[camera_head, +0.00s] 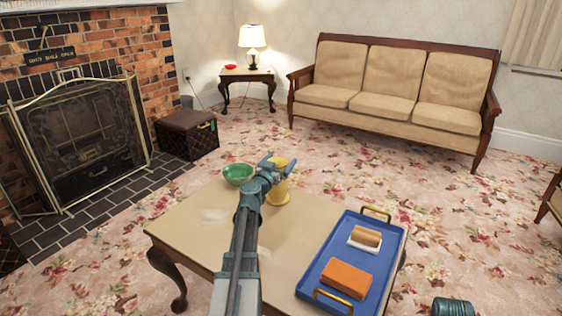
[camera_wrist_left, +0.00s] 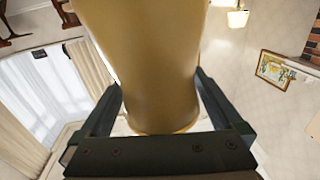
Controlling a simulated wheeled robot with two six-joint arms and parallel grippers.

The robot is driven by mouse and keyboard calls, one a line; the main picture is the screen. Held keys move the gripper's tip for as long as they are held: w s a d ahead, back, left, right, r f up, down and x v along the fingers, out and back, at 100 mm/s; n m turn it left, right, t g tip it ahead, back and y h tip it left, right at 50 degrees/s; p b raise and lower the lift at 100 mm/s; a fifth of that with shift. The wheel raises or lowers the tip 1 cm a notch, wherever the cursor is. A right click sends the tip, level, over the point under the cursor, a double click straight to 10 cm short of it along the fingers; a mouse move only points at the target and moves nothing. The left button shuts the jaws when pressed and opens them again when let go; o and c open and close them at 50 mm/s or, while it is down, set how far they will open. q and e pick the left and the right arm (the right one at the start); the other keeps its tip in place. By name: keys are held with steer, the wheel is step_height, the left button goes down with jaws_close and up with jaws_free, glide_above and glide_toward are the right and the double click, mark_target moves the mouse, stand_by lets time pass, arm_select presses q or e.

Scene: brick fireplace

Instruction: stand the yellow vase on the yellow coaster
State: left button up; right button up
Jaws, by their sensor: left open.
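The yellow vase (camera_head: 279,187) stands upright near the far edge of the pale table (camera_head: 190,228). My left gripper (camera_head: 277,164) is at the vase's upper part, its fingers on either side of it. The left wrist view shows the yellow vase (camera_wrist_left: 145,60) filling the space between the open fingers of my left gripper (camera_wrist_left: 158,105). I cannot make out the yellow coaster; the vase, my gripper and my arm hide part of the tabletop.
A green bowl (camera_head: 238,174) stands close left of the vase. A blue tray (camera_head: 318,262) with brass handles takes up the table's right side; it holds an orange block (camera_head: 347,279) and a brown-and-white item (camera_head: 366,238). The table's left part is clear.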

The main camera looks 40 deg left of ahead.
arm_select(q)
steer(key=v, duration=1.1)
steer(key=shift+s, duration=0.25)
steer(key=shift+d, duration=0.1)
